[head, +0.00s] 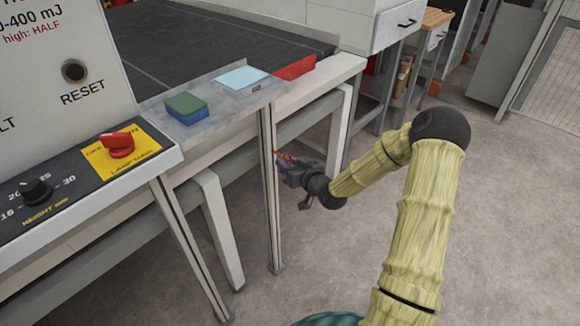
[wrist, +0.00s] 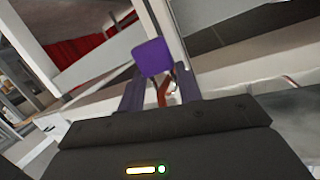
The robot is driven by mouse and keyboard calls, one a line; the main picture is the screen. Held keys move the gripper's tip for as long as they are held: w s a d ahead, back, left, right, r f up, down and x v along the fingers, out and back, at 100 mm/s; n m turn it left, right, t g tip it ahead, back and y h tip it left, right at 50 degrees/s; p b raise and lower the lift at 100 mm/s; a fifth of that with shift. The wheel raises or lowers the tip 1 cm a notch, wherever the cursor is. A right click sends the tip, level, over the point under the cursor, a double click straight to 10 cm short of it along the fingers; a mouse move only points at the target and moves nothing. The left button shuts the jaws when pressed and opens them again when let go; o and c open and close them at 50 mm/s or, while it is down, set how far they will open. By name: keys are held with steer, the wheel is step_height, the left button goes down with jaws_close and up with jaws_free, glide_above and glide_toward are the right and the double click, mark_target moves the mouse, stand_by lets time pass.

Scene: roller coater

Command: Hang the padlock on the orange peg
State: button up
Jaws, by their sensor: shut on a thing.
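My gripper (head: 284,165) is beside the upper part of a grey post, below the worktop edge. In the wrist view its two dark fingers (wrist: 159,84) are shut on the padlock, whose purple body (wrist: 152,57) shows at the fingertips. The padlock's shackle is not clear. The orange peg (head: 284,156) shows as a thin orange-red streak between the post and my gripper. An orange-brown strip between the fingers (wrist: 164,90) looks like the peg. I cannot tell whether padlock and peg touch.
The grey post (head: 269,200) stands close to my gripper. Above it are a green-blue block (head: 186,107), a light-blue pad (head: 242,78) and a red block (head: 295,68) along the worktop edge. A control panel (head: 90,170) is at left. The floor to the right is clear.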

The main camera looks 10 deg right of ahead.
steer(key=shift+w+a+f+t+b, duration=0.3)
steer(key=shift+w+t+b, duration=0.2)
steer(key=shift+b, duration=0.55)
steer(key=o, duration=1.1)
steer(key=shift+s, duration=0.15)
steer(key=v, duration=1.7)
steer(key=shift+d+p, duration=0.25)
steer(key=shift+p, duration=0.1)
steer(key=shift+s+d+p, duration=0.1)
steer(key=shift+p, duration=0.45)
